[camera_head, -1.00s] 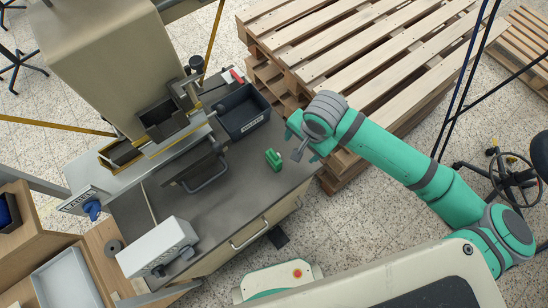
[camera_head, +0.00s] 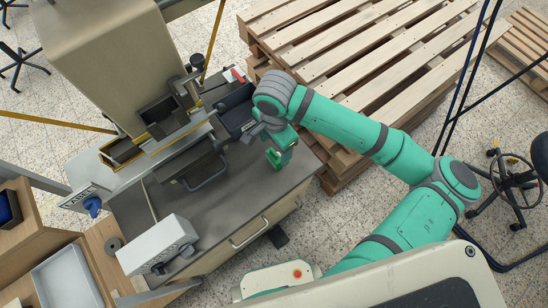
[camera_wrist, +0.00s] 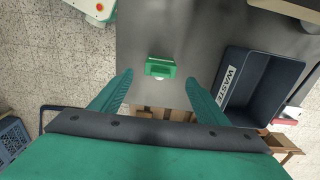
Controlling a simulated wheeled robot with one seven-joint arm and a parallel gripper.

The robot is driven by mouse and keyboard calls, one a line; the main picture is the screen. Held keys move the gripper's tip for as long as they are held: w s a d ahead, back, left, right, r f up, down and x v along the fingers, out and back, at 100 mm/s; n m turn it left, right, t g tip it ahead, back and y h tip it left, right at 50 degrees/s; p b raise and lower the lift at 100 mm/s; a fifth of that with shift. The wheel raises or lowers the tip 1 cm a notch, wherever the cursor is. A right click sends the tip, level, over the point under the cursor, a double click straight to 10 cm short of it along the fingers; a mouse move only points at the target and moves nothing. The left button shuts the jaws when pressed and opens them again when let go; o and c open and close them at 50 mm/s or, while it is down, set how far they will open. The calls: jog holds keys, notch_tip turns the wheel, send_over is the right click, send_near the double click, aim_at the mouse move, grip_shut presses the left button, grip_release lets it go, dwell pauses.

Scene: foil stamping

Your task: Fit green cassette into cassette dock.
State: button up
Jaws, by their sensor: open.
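The green cassette (camera_head: 274,158) stands on the grey table top near its right edge. In the wrist view the cassette (camera_wrist: 160,67) lies just beyond and between my two spread fingers. My gripper (camera_wrist: 150,86) is open and empty, above the near side of the cassette, with a gap on each side. In the head view my gripper (camera_head: 276,147) points down over the cassette and partly overlaps it. I cannot clearly pick out the cassette dock; it may be part of the stamping machine (camera_head: 150,130) on the table.
A dark bin labelled WASTE (camera_wrist: 233,85) stands close to the right of my fingers in the wrist view. The machine's handle (camera_head: 208,176) and a white box (camera_head: 158,246) are on the table (camera_head: 220,215). Wooden pallets (camera_head: 350,65) stand behind the table edge.

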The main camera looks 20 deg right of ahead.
aim_at(274, 152)
jog(key=shift+a+f, duration=0.1)
jog(key=shift+f, duration=2.55)
jog(key=c, duration=1.3)
jog(key=shift+r, duration=0.1)
